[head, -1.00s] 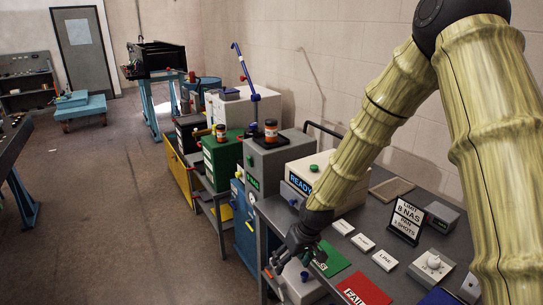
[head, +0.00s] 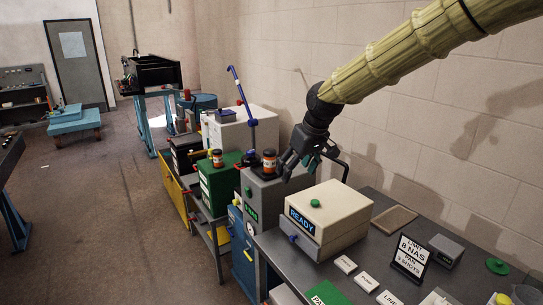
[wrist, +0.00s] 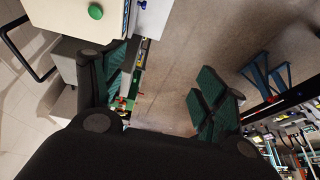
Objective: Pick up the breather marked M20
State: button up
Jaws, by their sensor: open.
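Two breather-like cylinders with orange bands and dark tops show in the head view. One breather (head: 269,160) stands upright on the grey cabinet (head: 285,190). Another breather (head: 217,158) stands on the green cabinet (head: 222,185) further back. Their markings are too small to read, so I cannot tell which is M20. My gripper (head: 298,166) is just right of the nearer breather, apart from it, above the grey cabinet. In the wrist view, my gripper (wrist: 165,95) has its green-padded fingers spread, with nothing between them. I cannot pick out either breather clearly there.
A cream box (head: 330,215) with a READY sign and green knob (head: 315,203) stands in front of the grey cabinet. A dark bent handle (head: 340,165) rises behind it. A blue upright lever (head: 241,95) stands behind the breathers. Open floor lies left (head: 120,200).

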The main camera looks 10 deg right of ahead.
aim_at(269, 155)
jog(key=z, duration=0.05)
jog(key=i, duration=1.2)
jog(key=u, duration=0.1)
